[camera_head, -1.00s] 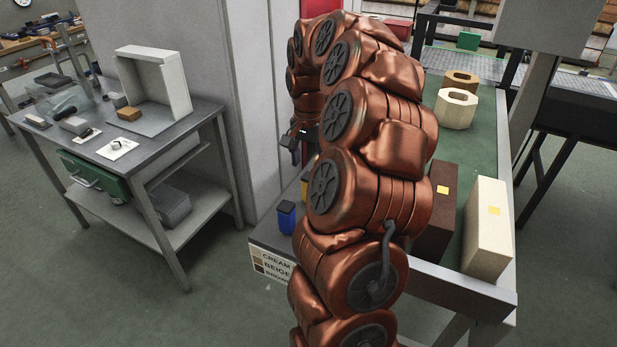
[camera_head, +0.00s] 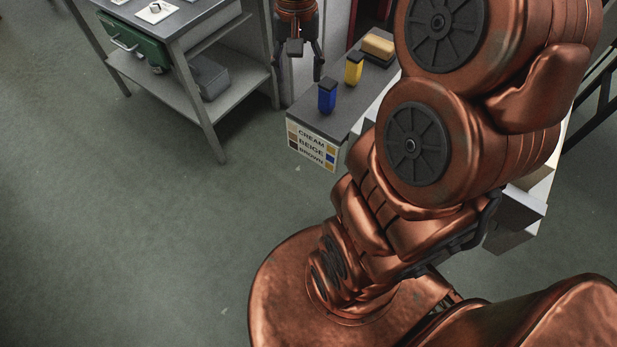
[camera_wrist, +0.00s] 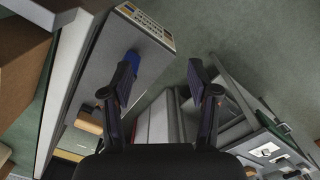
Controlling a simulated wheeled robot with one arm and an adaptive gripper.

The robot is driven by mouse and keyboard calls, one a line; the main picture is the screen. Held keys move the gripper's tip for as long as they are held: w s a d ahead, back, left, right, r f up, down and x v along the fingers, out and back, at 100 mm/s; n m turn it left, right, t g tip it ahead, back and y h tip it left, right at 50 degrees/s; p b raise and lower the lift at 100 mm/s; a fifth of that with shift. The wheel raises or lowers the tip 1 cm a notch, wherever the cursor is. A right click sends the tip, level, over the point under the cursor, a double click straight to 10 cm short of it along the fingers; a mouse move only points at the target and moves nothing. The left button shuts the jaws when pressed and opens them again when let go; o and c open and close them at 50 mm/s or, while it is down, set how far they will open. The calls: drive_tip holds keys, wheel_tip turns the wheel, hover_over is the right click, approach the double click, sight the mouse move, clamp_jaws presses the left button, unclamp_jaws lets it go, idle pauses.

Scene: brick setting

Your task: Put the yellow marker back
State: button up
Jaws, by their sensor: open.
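The yellow marker (camera_head: 353,68), a small upright block with a dark top, stands on a narrow grey ledge (camera_head: 344,116) in the head view. A similar blue marker (camera_head: 326,97) stands nearer the ledge's front end. My gripper (camera_head: 299,70) points down with its fingers apart and empty, left of both markers in the picture. In the wrist view my gripper (camera_wrist: 160,92) is open, with nothing between the fingers. The blue marker (camera_wrist: 133,60) shows beside the left finger there. I cannot make out the yellow marker in that view; the left finger may hide it.
A label (camera_head: 312,146) reading cream, beige, brown with colour patches is on the ledge's front. A tan block (camera_head: 378,46) lies behind the yellow marker. A grey workbench (camera_head: 190,16) with a green drawer (camera_head: 133,41) stands left. Floor in front is clear.

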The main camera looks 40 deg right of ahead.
drive_tip(key=s+a+f+n, duration=0.2)
drive_tip(key=s+a, duration=0.4)
drive_tip(key=s, duration=0.3)
drive_tip(key=s+a+f+n+g, duration=0.1)
drive_tip(key=s+a+f+n, duration=0.2)
drive_tip(key=s+a, duration=0.3)
drive_tip(key=s+n, duration=0.1)
drive_tip(key=s, duration=0.3)
drive_tip(key=shift+n, duration=0.4)
wheel_tip(320, 180, up, 5)
drive_tip(key=p, duration=0.5)
drive_tip(key=shift+r, duration=0.2)
drive_tip(key=shift+c, duration=0.2)
